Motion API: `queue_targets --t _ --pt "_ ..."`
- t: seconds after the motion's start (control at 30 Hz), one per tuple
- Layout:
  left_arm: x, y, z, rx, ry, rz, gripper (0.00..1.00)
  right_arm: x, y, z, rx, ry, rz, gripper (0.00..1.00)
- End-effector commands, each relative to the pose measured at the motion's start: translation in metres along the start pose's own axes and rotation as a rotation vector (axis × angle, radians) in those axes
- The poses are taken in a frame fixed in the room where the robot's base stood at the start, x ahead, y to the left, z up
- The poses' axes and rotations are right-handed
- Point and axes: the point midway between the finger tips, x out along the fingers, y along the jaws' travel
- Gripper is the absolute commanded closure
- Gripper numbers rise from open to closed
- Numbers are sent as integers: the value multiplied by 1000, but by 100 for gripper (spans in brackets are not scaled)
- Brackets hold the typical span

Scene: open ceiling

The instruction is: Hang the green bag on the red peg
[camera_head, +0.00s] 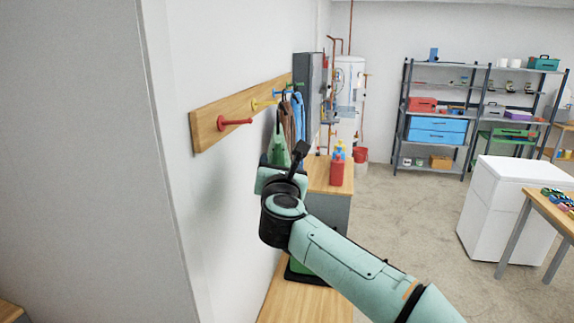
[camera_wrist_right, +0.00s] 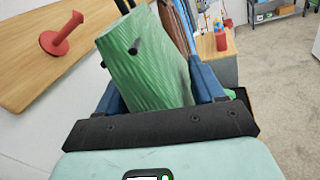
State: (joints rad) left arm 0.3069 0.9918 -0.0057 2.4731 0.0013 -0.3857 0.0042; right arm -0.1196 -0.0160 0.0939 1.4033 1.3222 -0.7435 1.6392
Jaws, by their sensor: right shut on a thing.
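The green bag (camera_head: 278,150) is held up near the wall by my right gripper (camera_head: 277,174). In the right wrist view the bag (camera_wrist_right: 150,62) stands between the blue fingers of the gripper (camera_wrist_right: 162,88), which are shut on it. Its dark handle shows at the top edge of that view. The red peg (camera_head: 236,122) sticks out bare from the near end of the wooden board. It also shows in the right wrist view (camera_wrist_right: 62,36), left of the bag and apart from it. My left gripper is in neither view.
The wooden board (camera_head: 210,122) also has a yellow peg (camera_head: 262,104) and other pegs farther along, with brown (camera_head: 287,123) and blue garments hanging there. A red container (camera_head: 337,172) stands on a wooden-topped cabinet beyond. A wooden bench (camera_head: 290,303) lies below my arm.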

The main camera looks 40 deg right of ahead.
Motion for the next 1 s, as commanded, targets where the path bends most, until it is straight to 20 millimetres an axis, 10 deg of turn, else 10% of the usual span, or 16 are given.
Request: queue_targets --t 1.0 --pt "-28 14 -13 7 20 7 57 16 58 -15 1 -3 2 96"
